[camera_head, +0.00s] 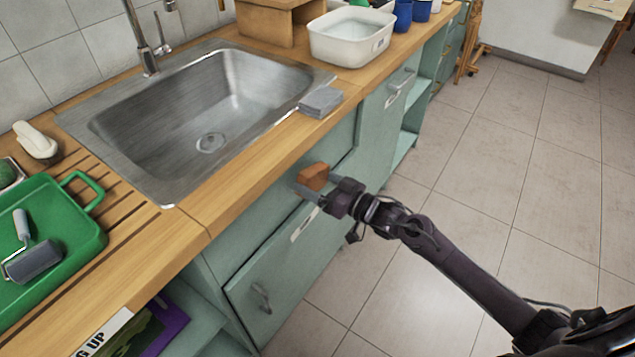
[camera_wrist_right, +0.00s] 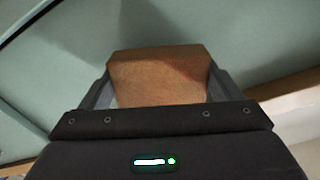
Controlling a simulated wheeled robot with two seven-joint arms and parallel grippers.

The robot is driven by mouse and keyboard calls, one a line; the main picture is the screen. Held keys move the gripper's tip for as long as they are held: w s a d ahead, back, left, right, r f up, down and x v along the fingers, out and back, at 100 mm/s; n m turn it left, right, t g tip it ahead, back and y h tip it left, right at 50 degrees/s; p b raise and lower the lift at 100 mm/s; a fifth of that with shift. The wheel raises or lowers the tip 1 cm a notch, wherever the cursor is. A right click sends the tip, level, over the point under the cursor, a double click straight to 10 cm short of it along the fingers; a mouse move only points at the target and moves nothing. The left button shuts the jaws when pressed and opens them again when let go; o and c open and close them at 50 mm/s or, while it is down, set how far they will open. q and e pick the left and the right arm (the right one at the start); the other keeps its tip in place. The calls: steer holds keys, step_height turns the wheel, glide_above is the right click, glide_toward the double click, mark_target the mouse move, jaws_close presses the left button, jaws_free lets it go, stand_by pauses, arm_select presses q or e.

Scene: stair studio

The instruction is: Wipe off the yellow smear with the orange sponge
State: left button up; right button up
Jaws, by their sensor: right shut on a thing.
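The orange sponge (camera_head: 313,177) is a small block held between the fingers of my right gripper (camera_head: 316,187). In the head view it is in front of the green cabinet fronts, just off the counter's front edge. In the right wrist view the sponge (camera_wrist_right: 160,78) sits between both fingers of the gripper (camera_wrist_right: 160,90), with the pale green cabinet face behind it. I see no yellow smear in either view. My left gripper is not in view.
A steel sink (camera_head: 190,125) is set in the wooden counter (camera_head: 255,165). A grey folded cloth (camera_head: 321,101) lies at its right edge. A green tray (camera_head: 85,235) with a paint roller (camera_head: 34,255) is at left. A white tub (camera_head: 350,45) stands at the back. The tiled floor (camera_head: 480,215) at right is clear.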

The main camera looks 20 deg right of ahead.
steer(key=shift+b+x, duration=0.45)
steer(key=shift+x, duration=0.55)
